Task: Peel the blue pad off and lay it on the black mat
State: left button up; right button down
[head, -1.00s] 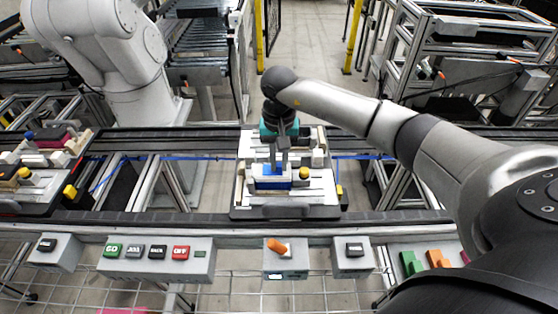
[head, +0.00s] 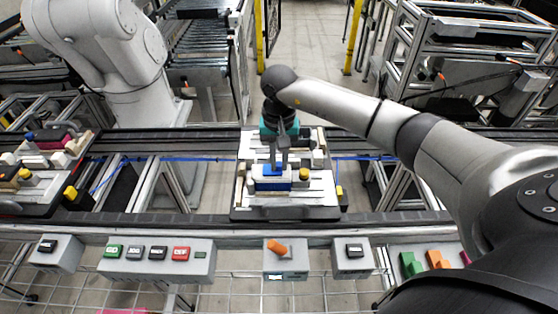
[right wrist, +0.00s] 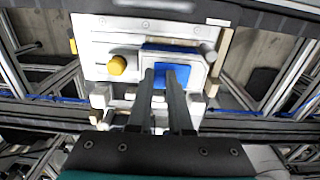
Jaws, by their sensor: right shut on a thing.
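My right gripper (head: 278,168) points down over the pallet fixture (head: 318,212) in the middle of the conveyor. Its fingers are closed at a blue pad (head: 270,168), which sits on a white block with a blue front face (head: 272,184). In the right wrist view the two fingertips (right wrist: 166,72) reach the blue pad (right wrist: 178,77), and the fingers hide part of it. I cannot tell whether any of the pad is lifted off the white surface. I cannot pick out the black mat for certain. My left gripper is not in view.
A yellow knob (head: 304,174) stands right of the white block, with pale blocks around it. Another loaded pallet (head: 42,180) stands at the left. Button boxes (head: 157,258) and an orange-handled switch box (head: 285,259) line the front. A white robot arm (head: 105,45) stands at the back left.

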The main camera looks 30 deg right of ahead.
aim_at(279, 166)
jog(key=shift+r+p, duration=1.5)
jog(key=shift+r, duration=1)
jog(key=shift+s+f, duration=0.1)
